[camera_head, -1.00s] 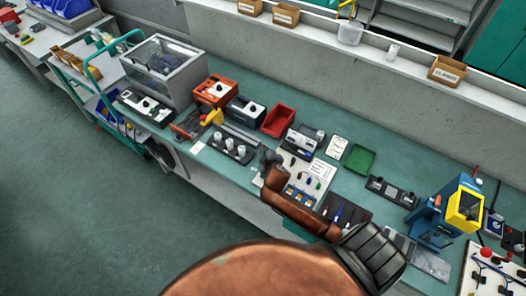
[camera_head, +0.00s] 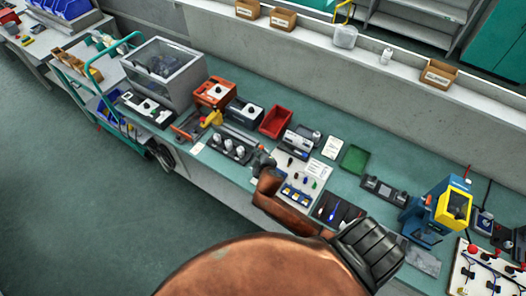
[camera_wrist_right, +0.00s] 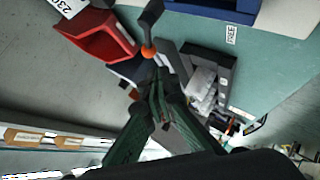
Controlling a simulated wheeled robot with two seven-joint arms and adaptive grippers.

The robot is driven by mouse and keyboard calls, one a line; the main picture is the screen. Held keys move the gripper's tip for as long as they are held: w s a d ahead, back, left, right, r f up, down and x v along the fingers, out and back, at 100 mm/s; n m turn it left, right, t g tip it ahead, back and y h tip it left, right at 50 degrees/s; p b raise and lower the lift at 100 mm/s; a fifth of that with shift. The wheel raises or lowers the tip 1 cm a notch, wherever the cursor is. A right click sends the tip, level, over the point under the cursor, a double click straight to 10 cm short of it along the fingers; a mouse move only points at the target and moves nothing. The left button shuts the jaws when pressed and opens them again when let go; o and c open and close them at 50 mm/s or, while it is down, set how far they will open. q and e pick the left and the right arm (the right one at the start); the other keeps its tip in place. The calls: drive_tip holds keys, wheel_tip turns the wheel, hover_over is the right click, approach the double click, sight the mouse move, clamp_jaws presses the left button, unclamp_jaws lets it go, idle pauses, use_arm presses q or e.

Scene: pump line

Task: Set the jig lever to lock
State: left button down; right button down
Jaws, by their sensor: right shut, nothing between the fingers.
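My right gripper (camera_head: 263,163) is shut and empty above the bench, between a black block with several pale knobs (camera_head: 230,149) and a pale board (camera_head: 318,169). In the right wrist view its dark fingers (camera_wrist_right: 158,88) come together. Just past them is a black lever-like bar (camera_wrist_right: 151,16) with an orange ball (camera_wrist_right: 148,50) at its lower end; it may be the jig lever. A small label reading FREE (camera_wrist_right: 231,35) lies right of it. Contact between fingers and bar cannot be told. The lever cannot be made out in the head view. My left gripper is not in view.
A red bin (camera_head: 276,121) stands behind the gripper, a green tray (camera_head: 354,159) to its right. A blue and yellow machine (camera_head: 430,212) stands further right. A clear-sided case (camera_head: 163,70) stands at the left. Bare bench shows near the back edge.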

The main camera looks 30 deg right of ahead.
drive_tip(key=v, duration=1)
drive_tip(key=shift+a, duration=0.4)
drive_tip(key=shift+w+r, duration=0.1)
drive_tip(key=shift+w, duration=0.1)
